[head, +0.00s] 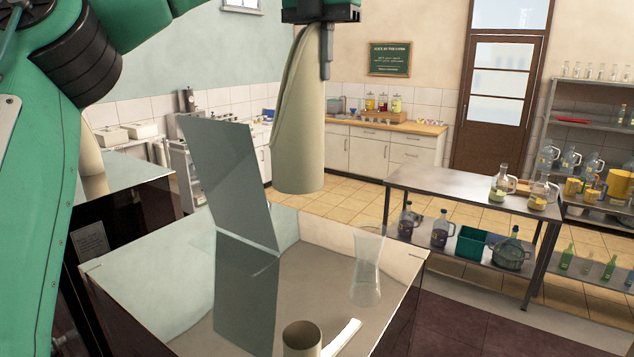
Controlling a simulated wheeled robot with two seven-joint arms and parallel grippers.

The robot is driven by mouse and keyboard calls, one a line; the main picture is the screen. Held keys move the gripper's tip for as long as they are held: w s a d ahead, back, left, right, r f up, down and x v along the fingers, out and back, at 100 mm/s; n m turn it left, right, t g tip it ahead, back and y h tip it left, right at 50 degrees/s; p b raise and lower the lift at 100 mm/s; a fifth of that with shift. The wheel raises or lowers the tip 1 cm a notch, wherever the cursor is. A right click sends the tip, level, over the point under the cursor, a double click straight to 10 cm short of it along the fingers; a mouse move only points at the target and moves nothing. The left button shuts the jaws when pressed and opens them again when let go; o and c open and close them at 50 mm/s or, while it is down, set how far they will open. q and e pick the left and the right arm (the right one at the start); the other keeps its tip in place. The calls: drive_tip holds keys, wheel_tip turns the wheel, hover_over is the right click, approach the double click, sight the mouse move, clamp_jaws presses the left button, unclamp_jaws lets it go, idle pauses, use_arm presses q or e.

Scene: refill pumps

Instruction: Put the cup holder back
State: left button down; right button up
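A tall beige tube with a slit down its side, which looks like the cup holder (302,140), hangs upright below my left gripper (325,55). One dark finger lies against its upper right edge; the other finger is hidden. The gripper looks shut on the holder. The holder's lower end is in the air above the shiny worktop. A short beige cup or ring (302,336) stands on the worktop at the bottom of the view, with a white strip (342,337) beside it. A clear glass vessel (367,268) stands farther right. My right gripper is not in view.
A thin grey-green panel (228,175) stands upright on the worktop (400,262), left of the holder. A metal table (440,184) with jugs and a shelf rack (590,85) stand at the right. Counters line the back wall.

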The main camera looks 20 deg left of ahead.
sight(320, 173)
use_arm(q)
drive_tip(key=f, duration=1.4)
drive_tip(key=shift+w+a+f, duration=0.15)
drive_tip(key=shift+w+f, duration=0.05)
drive_tip(key=shift+s+f, duration=0.15)
drive_tip(key=shift+f, duration=1.9)
drive_tip(key=c, duration=1.6)
unclamp_jaws()
drive_tip(key=shift+c, duration=0.2)
wheel_tip(320, 173, up, 12)
